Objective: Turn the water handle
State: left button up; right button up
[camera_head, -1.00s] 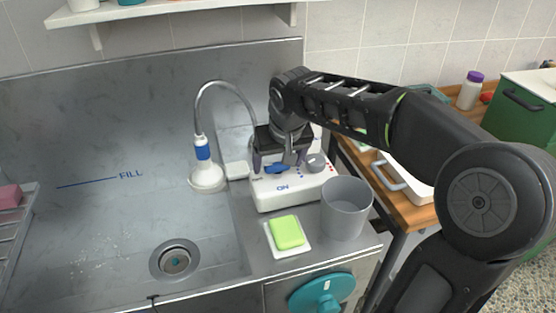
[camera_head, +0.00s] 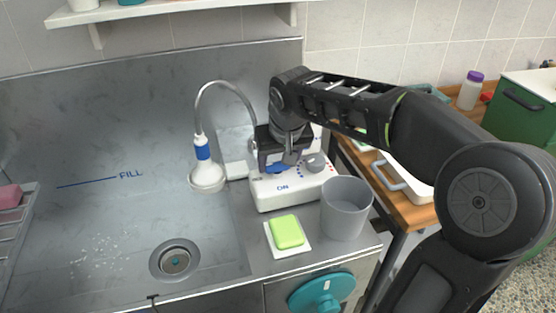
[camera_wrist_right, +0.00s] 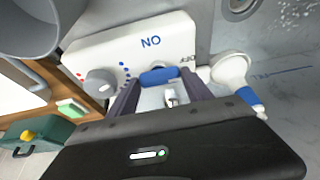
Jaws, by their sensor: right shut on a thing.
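The blue water handle (camera_head: 274,169) is on top of the white control box (camera_head: 300,189), which is marked ON at its front. My right gripper (camera_head: 279,163) reaches down over the box and is shut on the handle. In the right wrist view the handle (camera_wrist_right: 158,75) lies between the two dark fingers, with ON and OFF lettering beside it. A grey knob (camera_head: 315,162) stands to its right. The white shower head (camera_head: 206,177) with a blue collar hangs from a curved hose over the basin. My left gripper is out of view.
The steel basin (camera_head: 90,215) has a drain (camera_head: 175,261) and white specks on its floor. A grey cup (camera_head: 346,208) and a green sponge (camera_head: 287,231) on a white dish stand in front of the box. A pink block (camera_head: 9,196) rests on the left rack.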

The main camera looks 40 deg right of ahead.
jog(key=shift+n, duration=0.4)
jog(key=n+y, duration=0.2)
jog(key=n, duration=0.3)
jog(key=shift+d, duration=0.2)
jog(key=n+y, duration=0.1)
jog(key=n, duration=0.2)
jog(key=n+y, duration=0.1)
jog(key=n, duration=0.2)
jog(key=shift+w+d+g, duration=0.1)
jog(key=shift+g, duration=0.2)
jog(key=o, duration=1.4)
jog(key=shift+c, duration=0.2)
jog(key=v, duration=0.7)
jog(key=shift+d+r, duration=0.25)
jog(key=shift+r, duration=0.1)
